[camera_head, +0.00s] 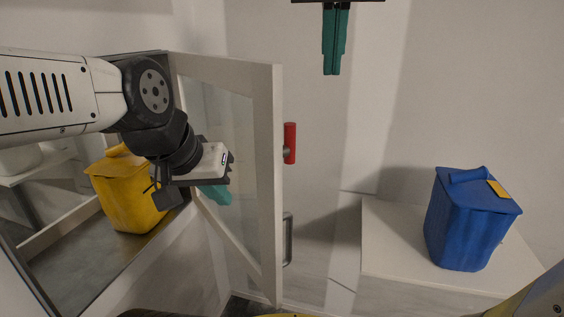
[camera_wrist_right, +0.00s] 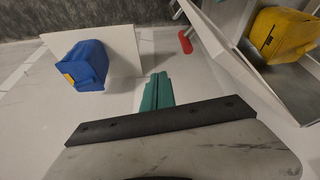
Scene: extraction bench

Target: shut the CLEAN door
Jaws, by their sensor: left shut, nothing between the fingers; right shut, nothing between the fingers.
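A white-framed glass door (camera_head: 268,180) stands swung open from a cabinet at the left. I see no CLEAN label on it. A red knob (camera_head: 290,143) and a grey bar handle (camera_head: 288,240) show at its free edge; the red knob also shows in the right wrist view (camera_wrist_right: 185,42). My left gripper (camera_head: 218,197), with teal fingers, is at the door's glass; I cannot tell whether it touches. My right gripper (camera_head: 331,72) is at the top of the head view, apart from the door. Its teal fingers are together and empty in the right wrist view (camera_wrist_right: 157,78).
A yellow bin (camera_head: 125,195) stands inside the cabinet on a grey floor (camera_head: 100,258). A blue bin (camera_head: 468,222) stands on a white block (camera_head: 385,245) at the right. Open space lies between the door and the block.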

